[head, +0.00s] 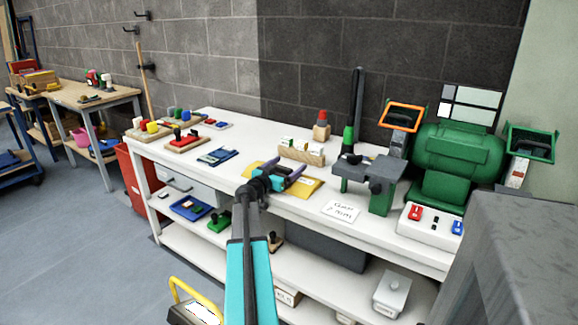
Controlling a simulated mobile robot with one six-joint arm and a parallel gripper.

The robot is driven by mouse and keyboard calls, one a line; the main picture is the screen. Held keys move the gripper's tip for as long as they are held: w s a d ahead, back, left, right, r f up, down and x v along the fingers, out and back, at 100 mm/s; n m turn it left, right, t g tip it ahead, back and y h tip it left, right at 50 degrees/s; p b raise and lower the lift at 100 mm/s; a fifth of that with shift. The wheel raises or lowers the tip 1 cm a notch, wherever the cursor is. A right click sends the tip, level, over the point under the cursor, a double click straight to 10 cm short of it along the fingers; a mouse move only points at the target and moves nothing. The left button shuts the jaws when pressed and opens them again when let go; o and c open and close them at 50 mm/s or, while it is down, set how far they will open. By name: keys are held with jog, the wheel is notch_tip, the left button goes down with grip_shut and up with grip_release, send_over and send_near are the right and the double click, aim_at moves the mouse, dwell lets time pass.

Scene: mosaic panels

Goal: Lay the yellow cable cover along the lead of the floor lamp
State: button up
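My gripper (289,167) is over the middle of a white workbench, at the end of my teal and black arm. Its two fingers look spread apart, with nothing seen held between them. A flat yellow item (308,188) lies on the bench beneath and behind the gripper, partly hidden by it. I cannot tell whether it is the cable cover. I see no floor lamp and no lead on the visible floor.
The white workbench (225,139) carries a green bench grinder (458,152), a grey vise (370,170), a wooden block rack (301,153) and small parts. A red bin (132,180) stands at its left end. A yellow handle (176,290) shows at the bottom. Floor at left is clear.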

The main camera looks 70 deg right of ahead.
jog(key=shift+f+b, duration=0.25)
jog(key=shift+b, duration=1)
jog(key=p+v, duration=0.2)
jog(key=v, duration=1.1)
jog(key=shift+w+a, duration=0.15)
jog(key=shift+a, duration=0.25)
jog(key=shift+w+p, duration=0.15)
jog(key=shift+p, duration=0.15)
